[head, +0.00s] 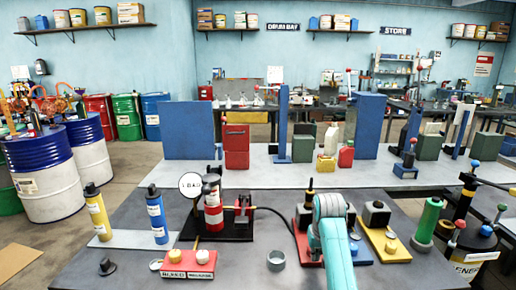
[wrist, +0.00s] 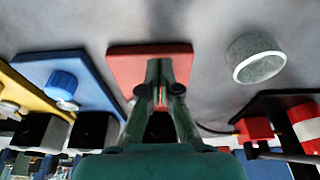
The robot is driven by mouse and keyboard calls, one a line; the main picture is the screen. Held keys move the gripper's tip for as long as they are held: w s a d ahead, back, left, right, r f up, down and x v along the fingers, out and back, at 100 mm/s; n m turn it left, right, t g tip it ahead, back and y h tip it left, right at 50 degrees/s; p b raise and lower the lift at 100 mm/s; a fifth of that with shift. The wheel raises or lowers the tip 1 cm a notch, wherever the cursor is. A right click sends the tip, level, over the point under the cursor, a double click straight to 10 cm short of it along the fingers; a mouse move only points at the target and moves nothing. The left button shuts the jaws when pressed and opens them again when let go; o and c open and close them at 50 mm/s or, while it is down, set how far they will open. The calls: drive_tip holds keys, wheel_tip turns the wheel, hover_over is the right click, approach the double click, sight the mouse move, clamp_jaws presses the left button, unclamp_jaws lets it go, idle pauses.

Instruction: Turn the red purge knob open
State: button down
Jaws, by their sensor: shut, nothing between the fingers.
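My gripper (wrist: 159,66) is in the middle of the wrist view, its two dark green fingers close together over a red plate (wrist: 125,62). It is shut with nothing held. The red purge knob cannot be made out; my fingers cover the middle of the plate, and only a small reddish patch shows between them. In the head view the red plate (head: 303,250) shows beside my teal arm, which hides my gripper and most of the plate. A dark block stands at the far end of the plate, partly hidden.
A blue plate with a blue knob (wrist: 62,84) and a yellow plate (head: 392,247) lie alongside. A grey metal cup (wrist: 256,58) stands apart on the bench. A red-and-white canister (head: 213,207) and a black hose stand left. A red-and-yellow button box (head: 188,265) lies at the front.

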drive_tip(key=v, duration=0.3)
drive_tip(key=w+v, duration=0.1)
drive_tip(key=v, duration=0.1)
drive_tip(key=shift+w+r, duration=0.1)
drive_tip(key=shift+r, duration=0.45)
